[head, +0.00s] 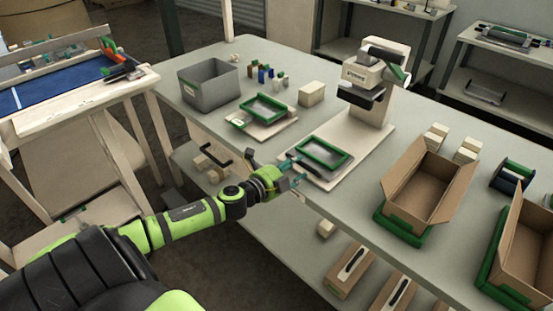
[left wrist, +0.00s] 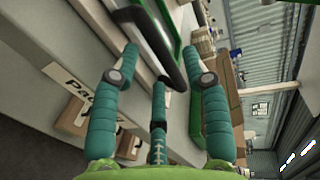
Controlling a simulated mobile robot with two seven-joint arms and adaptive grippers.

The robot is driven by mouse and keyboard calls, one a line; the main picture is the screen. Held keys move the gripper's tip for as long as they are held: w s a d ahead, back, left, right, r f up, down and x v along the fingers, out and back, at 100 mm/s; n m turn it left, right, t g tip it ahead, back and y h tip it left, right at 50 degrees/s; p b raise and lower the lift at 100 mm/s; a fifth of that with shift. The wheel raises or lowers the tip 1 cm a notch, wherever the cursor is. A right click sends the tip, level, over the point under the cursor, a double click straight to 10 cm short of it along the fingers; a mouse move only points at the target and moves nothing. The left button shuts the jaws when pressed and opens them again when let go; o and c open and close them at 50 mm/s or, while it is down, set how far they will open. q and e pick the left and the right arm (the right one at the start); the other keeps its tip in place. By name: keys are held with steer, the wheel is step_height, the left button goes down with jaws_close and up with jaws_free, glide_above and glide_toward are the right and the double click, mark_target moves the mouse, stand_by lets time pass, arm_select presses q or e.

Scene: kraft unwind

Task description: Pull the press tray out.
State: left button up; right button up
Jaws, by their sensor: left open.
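The press tray (head: 323,153) has a green rim and lies on the pale base of the press (head: 366,93), at the table's front edge. My left gripper (head: 293,172) is at the tray's near left side, its teal fingers open. In the left wrist view the tray's green rim (left wrist: 152,30) is at the top, with a dark bar (left wrist: 168,62) along it that looks like a handle. The open fingertips (left wrist: 160,68) are on both sides of this bar. I cannot tell whether they touch it. My right gripper is not in view.
A second green-rimmed tray (head: 264,108) and a grey bin (head: 208,87) stand to the left. An open cardboard box (head: 428,186) in a green holder stands to the right. Floor is free in front of the table.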

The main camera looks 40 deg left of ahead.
arm_select(q)
steer(key=v, duration=0.9)
stand_by(0.3)
steer(key=s+a+f+n+g+y, duration=0.2)
steer(key=a+f+n, duration=0.1)
steer(key=f, duration=0.5)
steer(key=s+a+f+n+g+y, duration=0.1)
steer(key=s+a+f+n, duration=0.15)
steer(key=f, duration=0.45)
steer(key=s+d+f+n+g, duration=0.1)
steer(key=s+f+n+g, duration=0.15)
steer(key=s+f, duration=0.4)
steer(key=s+f+n+g, duration=0.2)
steer(key=s+f+n, duration=0.1)
steer(key=f, duration=0.7)
steer(key=s+d+f+n+g+h, duration=0.1)
steer(key=s+d+f+n+g, duration=0.1)
steer(key=s+d+f, duration=0.6)
steer(key=s+d+f+n+g, duration=0.3)
steer(key=s+d+f, duration=0.6)
steer(key=s, duration=0.7)
steer(key=shift+d+n+g+h, duration=0.35)
steer(key=shift+d+g, duration=0.4)
steer(key=shift+g, duration=0.4)
